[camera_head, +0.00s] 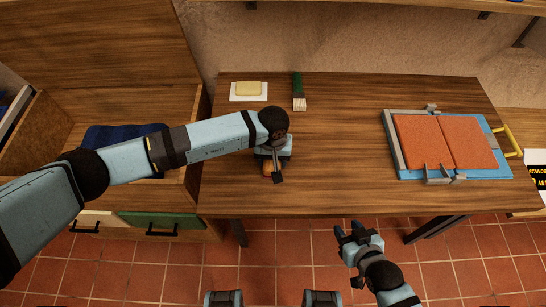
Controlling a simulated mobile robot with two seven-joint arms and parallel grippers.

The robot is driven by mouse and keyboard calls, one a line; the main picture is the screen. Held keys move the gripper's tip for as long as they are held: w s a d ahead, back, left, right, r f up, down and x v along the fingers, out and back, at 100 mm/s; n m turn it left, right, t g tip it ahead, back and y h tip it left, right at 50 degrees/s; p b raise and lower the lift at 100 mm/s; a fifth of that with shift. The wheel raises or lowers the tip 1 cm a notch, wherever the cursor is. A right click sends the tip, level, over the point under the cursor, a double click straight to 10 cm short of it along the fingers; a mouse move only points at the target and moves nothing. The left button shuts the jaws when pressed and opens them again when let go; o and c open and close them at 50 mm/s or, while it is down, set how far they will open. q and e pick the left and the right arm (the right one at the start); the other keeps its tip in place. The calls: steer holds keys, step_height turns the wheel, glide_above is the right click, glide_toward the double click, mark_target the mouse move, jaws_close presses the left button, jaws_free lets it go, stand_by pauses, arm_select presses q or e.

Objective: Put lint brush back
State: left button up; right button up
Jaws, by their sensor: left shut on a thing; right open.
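My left gripper (273,176) is low over the middle-left of the wooden table. It is shut on a small orange-brown thing (267,168), mostly hidden by the gripper, so I cannot tell whether this is the lint brush. A brush with a green handle and a pale end (298,92) lies at the back of the table, apart from both grippers. My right gripper (352,232) is open and empty in front of the table's front edge.
The wooden table (345,190) is clear in its middle. A butter-yellow block (249,88) sits on a white square at the back left. A blue board with orange panels (445,143) lies at the right. A wooden cabinet with a dark blue cloth (115,137) stands at the left.

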arm_select(q)
steer(key=shift+f+b, duration=0.2)
steer(key=shift+b, duration=0.1)
steer(key=o, duration=0.9)
steer(key=shift+r, duration=0.1)
